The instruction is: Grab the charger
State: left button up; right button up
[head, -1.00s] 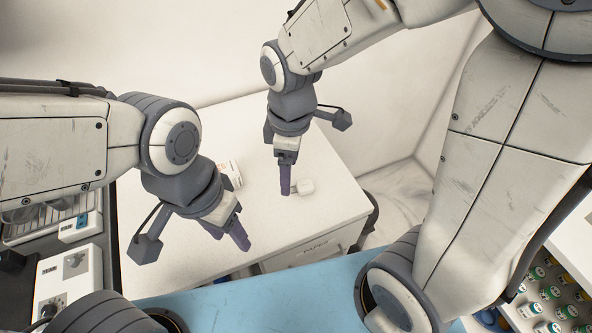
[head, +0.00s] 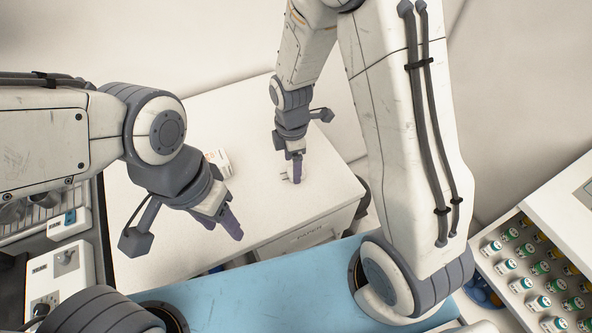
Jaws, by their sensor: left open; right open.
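The charger is a small white block (head: 304,173) lying on the white cabinet top (head: 260,205), near its right part. My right gripper (head: 297,174) points down right at the charger, with its purple fingers in front of it and hiding its middle. The fingers are open; whether they touch the charger or straddle it I cannot tell. My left gripper (head: 224,224) is open and empty, tilted downward above the front left of the cabinet top.
A small white box (head: 218,163) stands on the cabinet behind my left gripper. A blue surface (head: 250,285) lies in front. White devices (head: 62,270) stand at the left. A rack of capped vials (head: 530,270) is at the right.

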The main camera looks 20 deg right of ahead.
jog(key=shift+f, duration=1.25)
grip_shut()
jog(key=shift+r, duration=0.15)
